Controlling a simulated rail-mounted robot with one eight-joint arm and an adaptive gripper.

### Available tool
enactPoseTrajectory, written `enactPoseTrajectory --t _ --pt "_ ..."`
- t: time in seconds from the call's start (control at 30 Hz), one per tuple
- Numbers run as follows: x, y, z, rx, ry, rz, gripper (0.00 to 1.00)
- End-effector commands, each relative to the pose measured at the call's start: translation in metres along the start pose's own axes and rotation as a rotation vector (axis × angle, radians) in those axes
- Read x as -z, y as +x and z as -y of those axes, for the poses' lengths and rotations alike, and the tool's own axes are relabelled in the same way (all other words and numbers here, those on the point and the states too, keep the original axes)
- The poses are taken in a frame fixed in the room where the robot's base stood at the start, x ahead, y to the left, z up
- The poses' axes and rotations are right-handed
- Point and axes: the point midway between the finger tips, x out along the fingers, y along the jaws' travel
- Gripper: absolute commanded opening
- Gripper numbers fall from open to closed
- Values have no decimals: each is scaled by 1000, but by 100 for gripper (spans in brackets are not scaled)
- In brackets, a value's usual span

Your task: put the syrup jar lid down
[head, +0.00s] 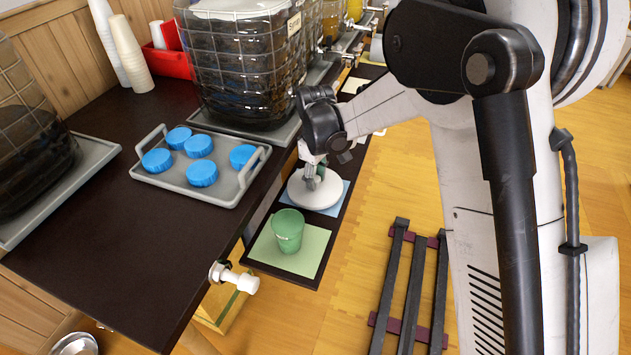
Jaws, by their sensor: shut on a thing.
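A white round lid (303,197) with a knob is in my gripper (315,174), which is shut on the knob from above. The lid is level, over a light blue mat (338,205) on a narrow dark shelf. I cannot tell whether the lid touches the mat. The jar labelled "Syrup" (238,70) stands on a grey tray on the dark counter, up and left of the lid.
A green cup (288,230) stands on a green mat (262,248) just in front of the lid. A grey tray (222,195) with several blue caps is on the counter. A white tap (235,277) juts out from the counter edge. White cup stacks (129,52) stand behind.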

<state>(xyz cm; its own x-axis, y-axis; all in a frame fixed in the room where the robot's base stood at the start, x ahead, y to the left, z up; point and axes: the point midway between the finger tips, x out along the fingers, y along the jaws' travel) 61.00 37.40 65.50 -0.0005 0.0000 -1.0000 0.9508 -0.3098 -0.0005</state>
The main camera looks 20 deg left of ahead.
Motion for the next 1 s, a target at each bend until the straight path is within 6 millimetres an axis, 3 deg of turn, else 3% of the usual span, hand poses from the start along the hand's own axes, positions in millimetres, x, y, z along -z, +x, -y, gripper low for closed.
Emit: enactPoseTrajectory --t 0.43,0.47,0.57,0.87,1.0 --pt "0 9 0 0 0 0 0" --pt "0 8 0 0 0 0 28" --pt "0 8 0 0 0 0 42" --pt "0 6 0 0 0 0 44" --pt "0 -4 0 0 0 0 44"
